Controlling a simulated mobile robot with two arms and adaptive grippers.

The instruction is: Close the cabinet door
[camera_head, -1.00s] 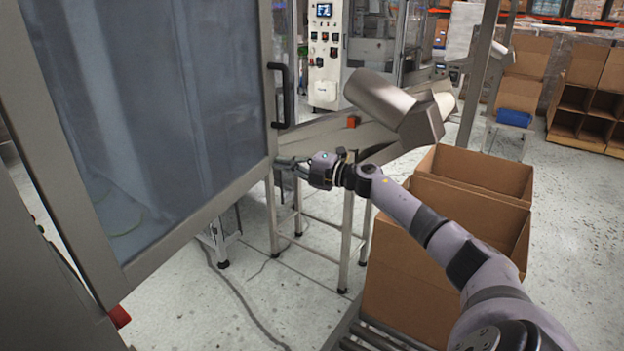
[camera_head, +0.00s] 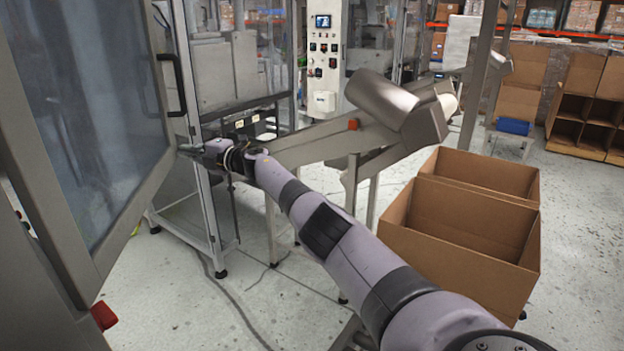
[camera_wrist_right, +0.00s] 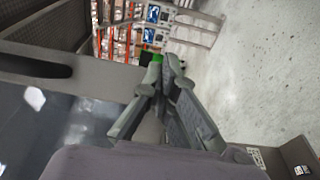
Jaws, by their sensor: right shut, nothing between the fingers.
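The cabinet door (camera_head: 95,130) is a grey metal frame around a hazy glass panel, standing open at the left of the head view. Its black bar handle (camera_head: 174,85) is on the free right edge. My right gripper (camera_head: 184,149) is shut and empty, with its fingertips at the door's free edge below the handle. I cannot tell whether they press on it. In the right wrist view the closed fingers (camera_wrist_right: 165,68) show beside the door frame (camera_wrist_right: 100,72). My left gripper is not in view.
The machine cabinet with clear panels (camera_head: 235,70) stands behind the door, with a control panel (camera_head: 323,50) beside it. A metal chute (camera_head: 330,140) runs behind my right arm. Open cardboard boxes (camera_head: 455,245) stand to the right. Floor is clear below the door.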

